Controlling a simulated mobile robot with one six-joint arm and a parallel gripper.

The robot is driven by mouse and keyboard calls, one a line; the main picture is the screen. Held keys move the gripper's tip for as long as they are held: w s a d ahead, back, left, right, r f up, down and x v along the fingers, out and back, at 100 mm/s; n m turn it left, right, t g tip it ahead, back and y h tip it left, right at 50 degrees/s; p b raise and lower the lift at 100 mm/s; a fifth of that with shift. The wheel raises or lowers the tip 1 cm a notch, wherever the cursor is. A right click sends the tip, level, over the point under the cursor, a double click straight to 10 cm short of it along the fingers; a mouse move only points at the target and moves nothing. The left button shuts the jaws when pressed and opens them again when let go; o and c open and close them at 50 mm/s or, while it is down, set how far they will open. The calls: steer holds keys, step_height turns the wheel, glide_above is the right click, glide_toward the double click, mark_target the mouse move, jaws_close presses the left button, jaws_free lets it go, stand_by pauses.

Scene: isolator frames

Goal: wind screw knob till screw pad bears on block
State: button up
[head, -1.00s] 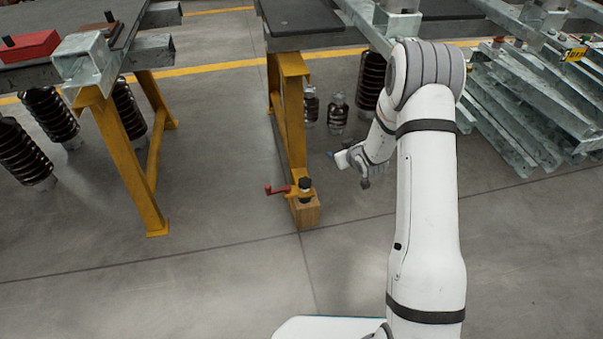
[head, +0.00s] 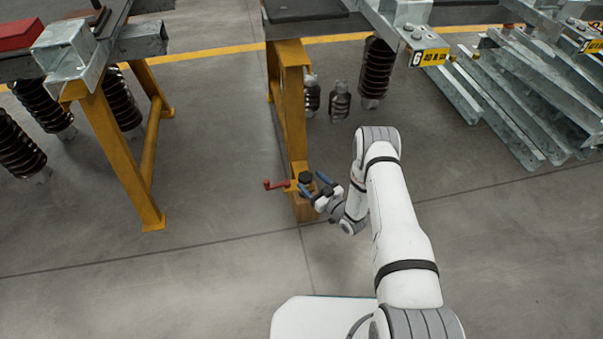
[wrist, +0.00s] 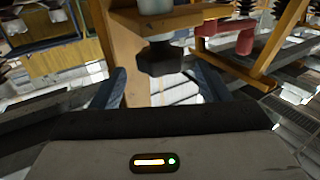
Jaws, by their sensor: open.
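The black screw knob (head: 305,178) sits at the foot of a yellow trestle leg, above the wooden block (head: 305,212). The red crank handle (head: 275,185) sticks out to its left. My gripper (head: 314,184) is open, its two blue fingers close to the knob from the right. In the wrist view the dark knob (wrist: 163,58) shows ahead, between the lines of the two spread fingers (wrist: 160,86); I cannot tell whether either touches it. A red part (wrist: 236,36), seemingly the crank handle, is right of it there. The screw pad and its contact with the block are hidden.
The yellow leg (head: 291,110) rises just behind the knob. Another yellow trestle (head: 130,150) stands left. Brown ribbed insulators (head: 376,70) stand behind, and galvanized steel sections (head: 520,100) lie at the right. The floor in front is clear.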

mark_target(302, 173)
steer(key=b+x, duration=0.1)
steer(key=x, duration=0.4)
steer(key=shift+w+a+b, duration=0.25)
steer(key=shift+a+b, duration=0.05)
steer(key=shift+a, duration=0.05)
steer(key=shift+c, duration=0.4)
steer(key=c, duration=0.9)
